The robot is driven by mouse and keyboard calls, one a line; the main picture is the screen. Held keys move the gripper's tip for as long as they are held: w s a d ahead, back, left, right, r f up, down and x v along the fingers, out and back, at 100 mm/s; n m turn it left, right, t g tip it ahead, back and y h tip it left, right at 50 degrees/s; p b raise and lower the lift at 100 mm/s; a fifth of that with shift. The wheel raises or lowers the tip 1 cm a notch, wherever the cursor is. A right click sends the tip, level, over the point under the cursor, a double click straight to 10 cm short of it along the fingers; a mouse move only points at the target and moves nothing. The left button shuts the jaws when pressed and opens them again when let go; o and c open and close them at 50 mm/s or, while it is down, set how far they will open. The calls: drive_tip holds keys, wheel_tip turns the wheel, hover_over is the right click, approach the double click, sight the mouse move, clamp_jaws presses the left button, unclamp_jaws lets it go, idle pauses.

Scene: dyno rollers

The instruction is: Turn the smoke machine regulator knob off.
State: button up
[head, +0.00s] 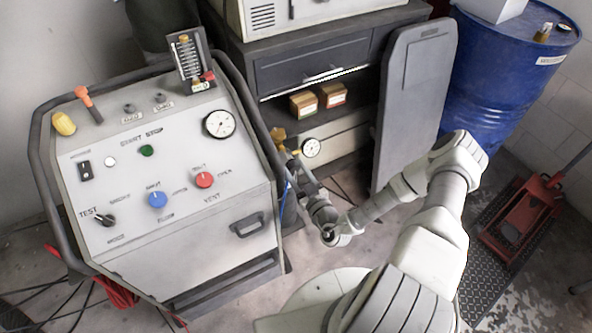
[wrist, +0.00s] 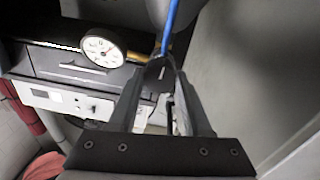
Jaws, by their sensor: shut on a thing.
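The smoke machine is the light grey console (head: 170,210) at left in the head view. Beside its right side is a small regulator with a round white gauge (head: 311,148) and brass fittings (head: 278,136). The gauge also shows in the wrist view (wrist: 102,47), left of the fingertips. My gripper (head: 288,163) is at the regulator, just below the brass fittings and left of the gauge. In the wrist view my gripper (wrist: 162,68) has its fingertips close together on a small part, apparently the regulator knob. The fingers mostly hide the knob, and its setting cannot be read.
A blue hose (wrist: 170,22) runs to the fingertips in the wrist view. A dark cabinet (head: 310,65) stands behind the regulator, with a grey panel (head: 415,100) to its right. A blue drum (head: 505,75) and red jack (head: 525,210) stand farther right.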

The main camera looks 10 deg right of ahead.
clamp_jaws()
